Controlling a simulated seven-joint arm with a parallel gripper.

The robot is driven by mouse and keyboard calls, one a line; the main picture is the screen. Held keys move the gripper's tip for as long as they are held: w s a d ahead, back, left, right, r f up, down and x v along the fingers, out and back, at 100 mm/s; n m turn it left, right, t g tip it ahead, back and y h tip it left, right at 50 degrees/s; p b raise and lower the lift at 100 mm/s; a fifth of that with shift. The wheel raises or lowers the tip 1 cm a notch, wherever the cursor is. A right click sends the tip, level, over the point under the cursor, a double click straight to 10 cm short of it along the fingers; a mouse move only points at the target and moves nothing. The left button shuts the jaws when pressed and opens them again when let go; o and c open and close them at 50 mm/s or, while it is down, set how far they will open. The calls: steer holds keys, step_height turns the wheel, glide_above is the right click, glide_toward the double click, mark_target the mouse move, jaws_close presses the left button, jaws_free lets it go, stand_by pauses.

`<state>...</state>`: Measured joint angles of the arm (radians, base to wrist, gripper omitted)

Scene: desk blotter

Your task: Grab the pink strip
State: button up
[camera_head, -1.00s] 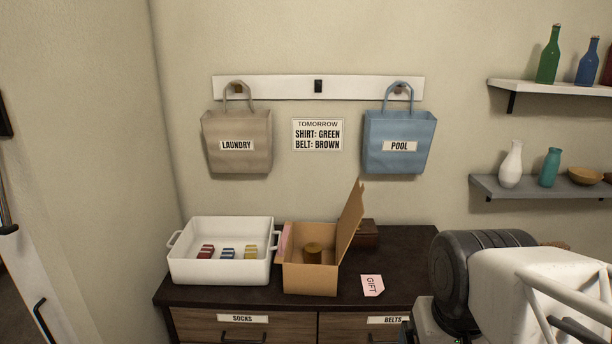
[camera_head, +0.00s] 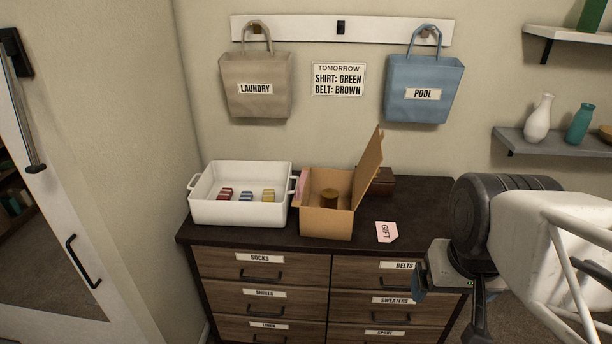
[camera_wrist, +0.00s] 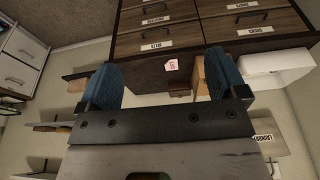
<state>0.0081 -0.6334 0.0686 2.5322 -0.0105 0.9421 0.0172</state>
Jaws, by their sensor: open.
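A narrow pink strip (camera_head: 299,188) shows at the left side of the open cardboard box (camera_head: 325,222), beside the white bin; most of it is hidden. A pink tag marked GIFT (camera_head: 386,232) lies flat on the dresser top, right of the box. The tag also shows in the wrist view (camera_wrist: 171,65), between the fingers but beyond them. My gripper (camera_wrist: 162,62) is open with its two blue fingers apart and nothing between them. In the head view it is at the lower right, in front of the dresser, apart from both pink things.
The white bin (camera_head: 240,211) holds red, blue and yellow rolled items. A brown cylinder (camera_head: 329,198) stands in the cardboard box, whose raised flap (camera_head: 368,165) leans right. A dark brown box (camera_head: 382,182) sits behind. The dresser top's front right is clear. Bags and shelves are on the wall.

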steer(key=shift+c, duration=0.2)
steer(key=c, duration=0.4)
steer(key=shift+w, duration=0.1)
